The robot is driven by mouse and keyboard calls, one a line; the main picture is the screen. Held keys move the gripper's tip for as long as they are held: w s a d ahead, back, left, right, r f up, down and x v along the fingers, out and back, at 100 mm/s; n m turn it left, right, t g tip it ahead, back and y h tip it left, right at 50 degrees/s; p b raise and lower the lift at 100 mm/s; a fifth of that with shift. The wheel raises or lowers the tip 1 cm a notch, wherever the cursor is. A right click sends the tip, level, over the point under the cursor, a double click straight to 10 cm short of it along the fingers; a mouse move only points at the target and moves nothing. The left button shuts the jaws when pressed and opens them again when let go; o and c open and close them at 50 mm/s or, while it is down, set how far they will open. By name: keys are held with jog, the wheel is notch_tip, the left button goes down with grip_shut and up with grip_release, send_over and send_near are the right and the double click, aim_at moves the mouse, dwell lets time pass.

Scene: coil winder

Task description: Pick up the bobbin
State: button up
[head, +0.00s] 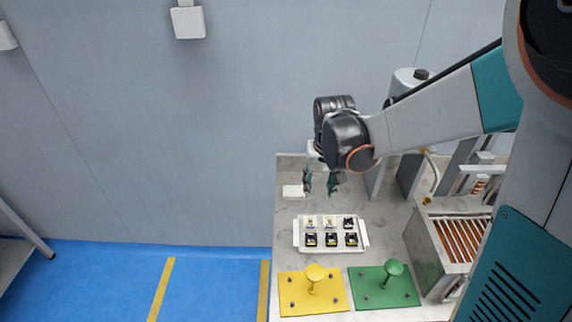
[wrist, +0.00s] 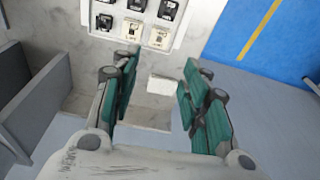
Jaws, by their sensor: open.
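A white tray (head: 300,244) on the marble-look worktop holds several small square parts in two rows. Two are cream (head: 311,222) and the others are black (head: 331,240); these look like bobbins, but I cannot tell which one is meant. The tray also shows at the top of the wrist view (wrist: 183,38), with two cream parts (wrist: 158,38) nearest my gripper. My gripper (head: 320,188) is open and empty, pointing down behind the tray. In the wrist view its fingers (wrist: 160,68) stand apart, and a small white block (wrist: 161,85) shows between them, below on the worktop.
A yellow plate with a knob (head: 300,300) and a green plate with a knob (head: 372,296) lie in front of the tray. A machine with copper-coloured strands (head: 458,240) stands at the right. Grey upright panels (head: 408,175) stand behind.

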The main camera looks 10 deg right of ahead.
jog(key=g+p, duration=0.2)
send_over(311, 224)
notch_tip(311, 224, down, 6)
jog(key=shift+m, duration=0.3)
notch_tip(311, 224, down, 15)
jog(key=b, duration=0.4)
jog(key=shift+a+r, duration=0.1)
jog(key=shift+r, duration=0.15)
jog(key=c, duration=0.7)
